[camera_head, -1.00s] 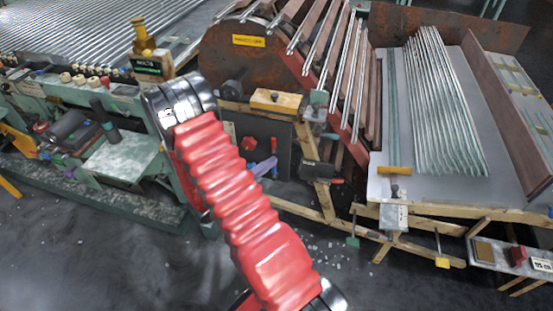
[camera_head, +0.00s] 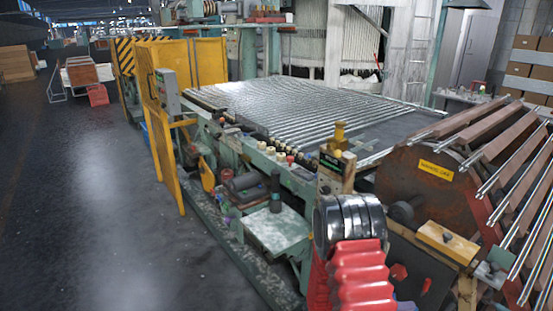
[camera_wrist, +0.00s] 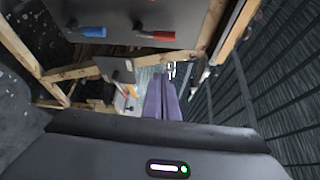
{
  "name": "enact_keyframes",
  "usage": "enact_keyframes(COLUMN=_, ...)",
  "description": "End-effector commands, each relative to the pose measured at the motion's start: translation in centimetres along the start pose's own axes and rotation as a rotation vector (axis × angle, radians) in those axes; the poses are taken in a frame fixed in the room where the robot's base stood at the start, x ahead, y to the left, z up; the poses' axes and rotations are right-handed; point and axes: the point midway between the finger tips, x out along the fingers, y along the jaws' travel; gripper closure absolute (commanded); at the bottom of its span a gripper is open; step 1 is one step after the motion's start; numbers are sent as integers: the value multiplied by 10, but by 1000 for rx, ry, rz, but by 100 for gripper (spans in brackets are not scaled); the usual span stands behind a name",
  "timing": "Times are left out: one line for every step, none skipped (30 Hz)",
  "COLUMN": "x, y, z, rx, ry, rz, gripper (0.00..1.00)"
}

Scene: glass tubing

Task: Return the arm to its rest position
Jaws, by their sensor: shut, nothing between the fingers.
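My red ribbed arm with its black and silver joint shows at the bottom right of the head view, in front of the machine. My gripper is not visible in the head view. In the wrist view my gripper (camera_wrist: 166,78) shows as two purple fingers lying together, shut with nothing between them. The black wrist housing fills the bottom of that view. Beyond the fingers is a blurred, bright patch that I cannot make out.
Close to my arm are the green tubing machine (camera_head: 277,228), a rusty drum (camera_head: 425,190) and a yellow block (camera_head: 447,242). A yellow guard panel (camera_head: 197,62) stands further left. The floor (camera_head: 90,200) at left is clear. Wooden framing (camera_wrist: 75,72) and blue (camera_wrist: 93,32) and red (camera_wrist: 155,35) handles show in the wrist view.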

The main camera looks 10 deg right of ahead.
Motion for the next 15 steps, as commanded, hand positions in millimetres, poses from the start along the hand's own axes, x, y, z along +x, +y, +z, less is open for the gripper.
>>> enact_keyframes(x=0, y=0, z=0, rx=15, ry=0, rz=0, gripper=100)
enact_keyframes(x=0, y=0, z=0, rx=28, ry=0, rz=2, gripper=100)
enact_keyframes(x=0, y=2, z=0, rx=54, ry=0, rz=7, gripper=100)
enact_keyframes(x=0, y=3, z=0, rx=77, ry=2, rz=12, gripper=100)
enact_keyframes(x=0, y=5, z=-2, rx=103, ry=10, rz=19, gripper=100)
enact_keyframes(x=0, y=8, z=-6, rx=144, ry=26, rz=30, gripper=100)
enact_keyframes(x=0, y=10, z=-10, rx=175, ry=42, rz=37, gripper=100)
enact_keyframes(x=-1, y=13, z=-16, rx=207, ry=62, rz=45, gripper=100)
enact_keyframes(x=-2, y=17, z=-24, rx=250, ry=91, rz=56, gripper=100)
enact_keyframes(x=-2, y=20, z=-30, rx=282, ry=115, rz=62, gripper=100)
enact_keyframes(x=-3, y=23, z=-37, rx=314, ry=140, rz=68, gripper=100)
enact_keyframes(x=-5, y=26, z=-47, rx=357, ry=174, rz=75, gripper=100)
enact_keyframes(x=-6, y=27, z=-53, rx=392, ry=201, rz=78, gripper=100)
enact_keyframes(x=-8, y=28, z=-59, rx=428, ry=227, rz=83, gripper=100)
enact_keyframes(x=-10, y=28, z=-67, rx=480, ry=264, rz=85, gripper=100)
